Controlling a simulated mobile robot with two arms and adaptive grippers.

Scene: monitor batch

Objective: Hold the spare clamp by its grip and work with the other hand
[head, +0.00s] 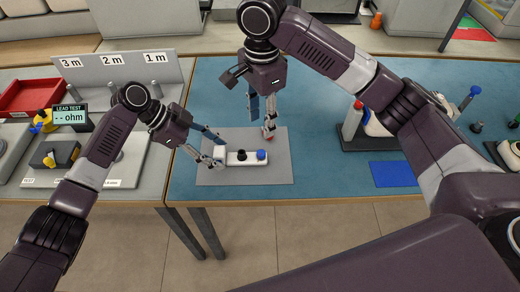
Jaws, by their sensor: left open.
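A white block (234,158) with a black knob (242,155) and a blue knob (262,155) lies on a grey pad (270,178). My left gripper (220,153) is open at the block's left end, fingers apart; contact is unclear. My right gripper (262,130) points down above the pad's back edge, fingers apart. A small red piece (269,138) shows at its right fingertip; I cannot tell whether it touches. I cannot make out for certain which thing is the spare clamp.
A lead test meter (70,117), a red tray (28,97) and a step marked in metres (115,72) stand at left. A dark rack (365,140) and a blue sheet (393,174) are at right.

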